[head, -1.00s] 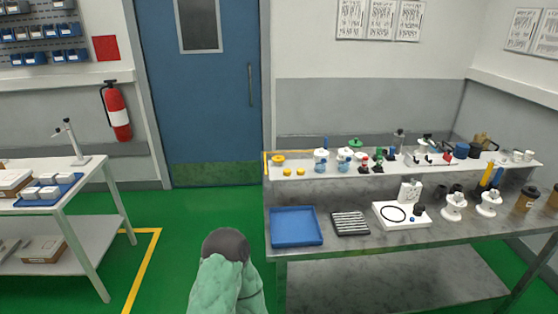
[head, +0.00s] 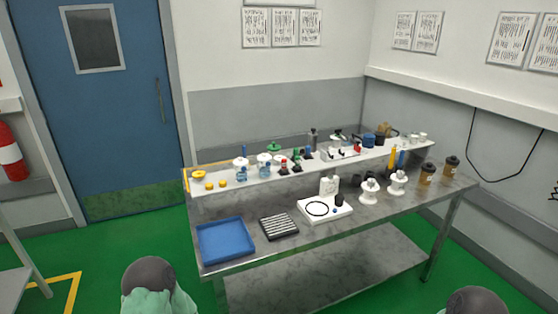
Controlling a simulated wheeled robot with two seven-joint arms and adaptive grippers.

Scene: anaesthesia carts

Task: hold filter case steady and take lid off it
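I cannot tell which object is the filter case; everything on the steel workbench (head: 400,217) is small and far off. Candidates include two white flanged parts, the left one (head: 369,192) and the right one (head: 397,183), standing on the bench top. Two brown containers with dark lids, the nearer (head: 427,175) and the farther (head: 451,167), stand upright at its right end. Two white-and-blue jars, one left (head: 241,169) and one right (head: 264,165), stand on the raised shelf. Neither gripper is in view; only grey-capped, green-covered parts of my arms show at the bottom edge.
A blue tray (head: 225,240) lies empty at the bench's left end, beside a dark slotted rack (head: 278,226). A white base (head: 334,212) bears a black ring. Small parts crowd the shelf (head: 210,190). Green floor (head: 105,235) is clear left of the bench.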

